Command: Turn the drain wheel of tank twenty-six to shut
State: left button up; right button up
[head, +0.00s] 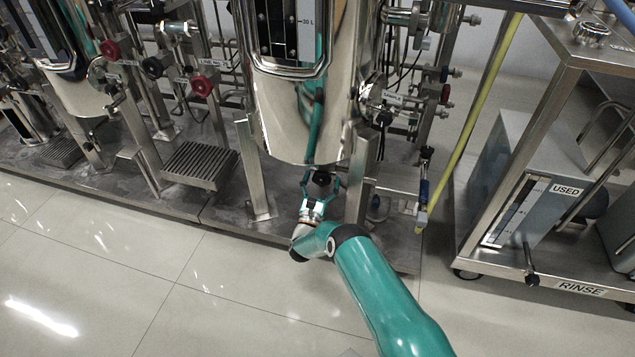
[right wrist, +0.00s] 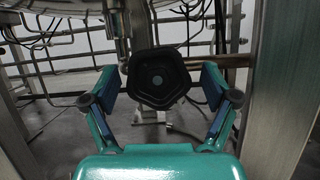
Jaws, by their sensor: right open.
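The drain wheel (right wrist: 158,77) is a black, lobed handwheel facing the camera in the right wrist view. It sits between the two open fingers of my right gripper (right wrist: 160,88), with a gap on each side. In the head view the wheel (head: 321,178) shows small and dark under the steel tank (head: 300,135). My right gripper (head: 320,187) reaches in from the front below the tank, its fingers spread around the wheel. The tank's number does not show. My left gripper is not in view.
Steel legs (head: 254,170) stand left and right of the wheel. A copper-coloured pipe (right wrist: 215,61) runs behind it. A steel cart (head: 510,272) with a box marked USED (head: 535,180) stands right. A yellow hose (head: 470,120) hangs nearby. The front floor (head: 130,270) is clear.

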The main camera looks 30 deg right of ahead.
jog(key=shift+a, duration=0.15)
jog(key=v, duration=1.1)
jog(key=shift+s+a+f, duration=0.15)
jog(key=shift+s+f, duration=0.15)
